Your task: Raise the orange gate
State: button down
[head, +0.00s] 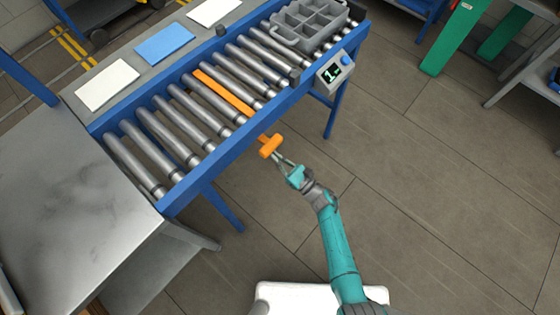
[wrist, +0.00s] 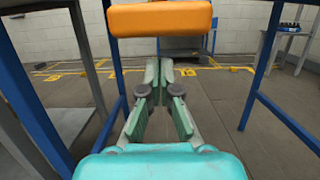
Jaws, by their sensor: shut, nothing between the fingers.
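The orange gate (head: 225,93) shows as a flat bar lying between the rollers, about level with them. An orange T-shaped handle (head: 270,147) sticks out from the near side of the conveyor. In the wrist view, the handle (wrist: 160,19) fills the top middle, above my fingertips in the picture. My gripper (head: 281,160) is just on the near side of the handle, with its fingers shut and empty. The fingers show together in the wrist view (wrist: 158,72). I cannot tell whether a fingertip touches the handle.
The blue-framed roller conveyor (head: 190,160) runs diagonally. A grey divided crate (head: 308,22) sits at its far end, near a small display box (head: 334,73). A grey metal table (head: 70,200) stands at left. The floor (head: 440,190) to the right is clear.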

aim_at(276, 148)
jog(key=shift+r, duration=0.95)
jog(key=shift+r, duration=2.6)
jog(key=shift+w+r, duration=0.1)
